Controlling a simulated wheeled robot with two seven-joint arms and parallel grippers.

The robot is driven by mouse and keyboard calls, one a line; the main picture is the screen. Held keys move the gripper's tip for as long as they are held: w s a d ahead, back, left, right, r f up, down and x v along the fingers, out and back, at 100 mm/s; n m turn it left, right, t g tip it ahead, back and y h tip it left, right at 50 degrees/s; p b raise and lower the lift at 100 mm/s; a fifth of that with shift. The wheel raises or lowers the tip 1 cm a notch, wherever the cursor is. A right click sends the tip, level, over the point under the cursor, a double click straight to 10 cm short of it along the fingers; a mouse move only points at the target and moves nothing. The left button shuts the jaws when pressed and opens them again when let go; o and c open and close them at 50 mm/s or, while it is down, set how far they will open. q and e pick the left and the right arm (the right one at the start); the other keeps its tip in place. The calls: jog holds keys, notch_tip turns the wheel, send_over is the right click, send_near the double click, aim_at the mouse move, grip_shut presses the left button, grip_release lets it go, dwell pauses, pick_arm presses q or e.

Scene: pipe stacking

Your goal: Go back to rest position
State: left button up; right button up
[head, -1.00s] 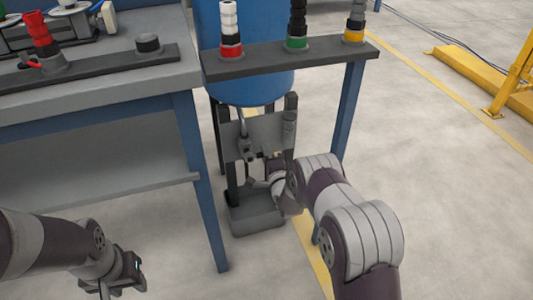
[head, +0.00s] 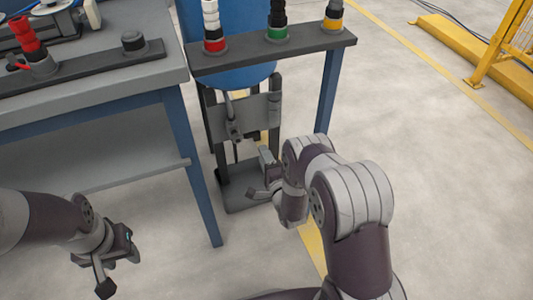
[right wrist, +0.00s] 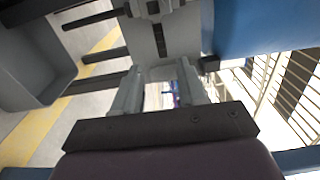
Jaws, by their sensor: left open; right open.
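My left gripper (head: 119,268) hangs open and empty at the lower left of the head view, in front of the workbench. My right gripper (head: 262,180) is low in the middle, in front of the grey cart frame and below the rack. In the right wrist view its open fingers (right wrist: 163,92) show with nothing held between them. On the rack (head: 300,49) stand three upright pipe stacks: white over red (head: 212,28), black over green (head: 278,20) and black over yellow (head: 335,14). Both grippers are apart from the stacks.
The grey workbench (head: 90,90) at left holds a red pipe stack (head: 29,38) and a short black pipe (head: 133,41). A blue barrel (head: 250,78) and cart frame (head: 250,118) stand behind the rack front. Open floor lies right, up to a yellow barrier (head: 480,60).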

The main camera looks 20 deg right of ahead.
pick_arm(q)
jog(key=shift+r, duration=0.45)
pick_arm(e)
jog(key=shift+s+f, duration=0.1)
jog(key=shift+s, duration=0.95)
